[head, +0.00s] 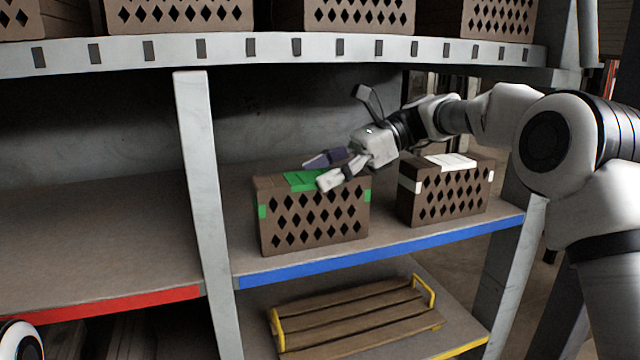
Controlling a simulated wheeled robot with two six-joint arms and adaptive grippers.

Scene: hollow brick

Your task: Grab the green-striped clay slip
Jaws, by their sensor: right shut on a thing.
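A brown hollow brick with a green stripe (315,220) stands on the shelf with the blue edge, its face full of diamond-shaped holes. Green shows on its top and on both ends of its front face. My right gripper (322,172) reaches in from the right and is at the brick's top. Its dark finger lies behind the light one, and it is shut on the brick's upper part. The brick still appears to rest on the shelf. The exact contact of the fingertips is partly hidden. My left gripper is out of view.
A similar brick with a white stripe (447,192) stands to the right, under my right forearm. A grey post (205,200) borders the left bay, whose red-edged shelf (100,235) is bare. A slatted wooden tray with yellow handles (355,318) lies below. More bricks (360,15) stand above.

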